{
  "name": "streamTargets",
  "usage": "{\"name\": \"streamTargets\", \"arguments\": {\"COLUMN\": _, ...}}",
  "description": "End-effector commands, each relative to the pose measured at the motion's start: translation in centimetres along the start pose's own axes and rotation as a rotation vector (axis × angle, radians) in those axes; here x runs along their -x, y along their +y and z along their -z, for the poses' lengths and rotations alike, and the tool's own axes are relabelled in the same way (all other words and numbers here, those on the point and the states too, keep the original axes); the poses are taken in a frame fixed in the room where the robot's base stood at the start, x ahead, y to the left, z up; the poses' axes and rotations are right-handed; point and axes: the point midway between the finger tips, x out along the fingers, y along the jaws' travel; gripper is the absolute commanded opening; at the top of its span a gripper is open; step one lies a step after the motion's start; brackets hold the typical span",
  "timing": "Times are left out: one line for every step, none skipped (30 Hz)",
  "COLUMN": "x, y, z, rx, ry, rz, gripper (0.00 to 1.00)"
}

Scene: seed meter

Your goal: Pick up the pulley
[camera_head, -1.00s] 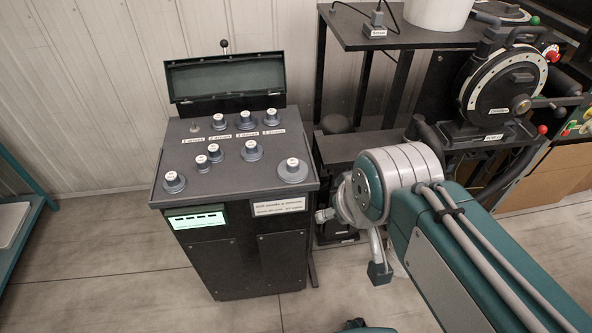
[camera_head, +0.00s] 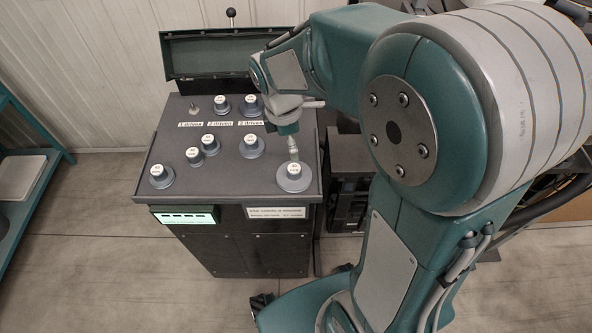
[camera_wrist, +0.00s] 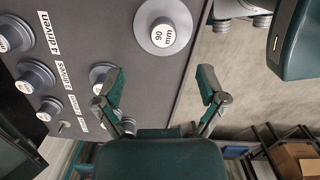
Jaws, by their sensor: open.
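Several grey round pulleys with white labelled caps sit on the dark top of a console (camera_head: 225,182). The largest pulley (camera_head: 293,177) is at its right front corner, directly below my gripper (camera_head: 293,155) in the head view. The wrist view shows this pulley (camera_wrist: 163,28) with a "90 mm" cap, ahead of and between the lines of the two fingertips. My gripper (camera_wrist: 160,85) is open and empty, its fingers spread wide. It appears above the pulley and apart from it. Smaller pulleys stand at the left front (camera_head: 161,177), in the middle (camera_head: 251,146) and at the back (camera_head: 222,106).
An open lid (camera_head: 205,55) stands at the console's back edge. A small peg (camera_head: 193,104) sits in the back row beside printed labels. A lit display (camera_head: 187,217) is on the front. A teal shelf (camera_head: 25,180) stands at far left, with bare floor between.

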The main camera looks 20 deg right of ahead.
Motion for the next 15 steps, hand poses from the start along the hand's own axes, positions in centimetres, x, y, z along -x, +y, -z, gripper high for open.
{"name": "streamTargets", "arguments": {"x": -1.0, "y": -0.1, "z": 0.1, "rx": 0.001, "ry": -0.002, "rz": 0.005, "gripper": 0.91}}
{"name": "streamTargets", "arguments": {"x": -1.5, "y": -0.1, "z": 0.1, "rx": 0.001, "ry": -0.002, "rz": 0.006, "gripper": 0.91}}
{"name": "streamTargets", "arguments": {"x": -2.2, "y": -0.1, "z": 0.0, "rx": 0.0, "ry": -0.001, "rz": 0.005, "gripper": 0.91}}
{"name": "streamTargets", "arguments": {"x": -2.7, "y": -0.1, "z": -0.1, "rx": 0.0, "ry": -0.001, "rz": 0.006, "gripper": 0.91}}
{"name": "streamTargets", "arguments": {"x": -3.2, "y": 0.0, "z": -0.1, "rx": 0.0, "ry": 0.001, "rz": 0.005, "gripper": 0.91}}
{"name": "streamTargets", "arguments": {"x": -3.6, "y": 0.0, "z": -0.2, "rx": -0.001, "ry": 0.002, "rz": 0.005, "gripper": 0.91}}
{"name": "streamTargets", "arguments": {"x": -4.0, "y": 0.0, "z": -0.3, "rx": -0.001, "ry": 0.003, "rz": 0.004, "gripper": 0.91}}
{"name": "streamTargets", "arguments": {"x": -4.2, "y": 0.0, "z": -0.3, "rx": -0.002, "ry": 0.003, "rz": 0.003, "gripper": 0.91}}
{"name": "streamTargets", "arguments": {"x": -4.5, "y": 0.0, "z": -0.4, "rx": -0.002, "ry": 0.004, "rz": 0.004, "gripper": 0.91}}
{"name": "streamTargets", "arguments": {"x": -4.7, "y": 0.0, "z": -0.4, "rx": -0.002, "ry": 0.005, "rz": 0.004, "gripper": 0.91}}
{"name": "streamTargets", "arguments": {"x": -4.9, "y": 0.0, "z": -0.5, "rx": -0.003, "ry": 0.005, "rz": 0.004, "gripper": 0.91}}
{"name": "streamTargets", "arguments": {"x": -5.3, "y": 0.0, "z": -0.5, "rx": -0.003, "ry": 0.006, "rz": 0.004, "gripper": 0.91}}
{"name": "streamTargets", "arguments": {"x": -5.7, "y": -0.1, "z": -0.5, "rx": -0.003, "ry": 0.006, "rz": 0.005, "gripper": 0.91}}
{"name": "streamTargets", "arguments": {"x": -6.2, "y": -0.1, "z": -0.4, "rx": -0.003, "ry": 0.006, "rz": 0.005, "gripper": 0.91}}
{"name": "streamTargets", "arguments": {"x": -6.9, "y": -0.2, "z": -0.3, "rx": -0.003, "ry": 0.005, "rz": 0.007, "gripper": 0.91}}
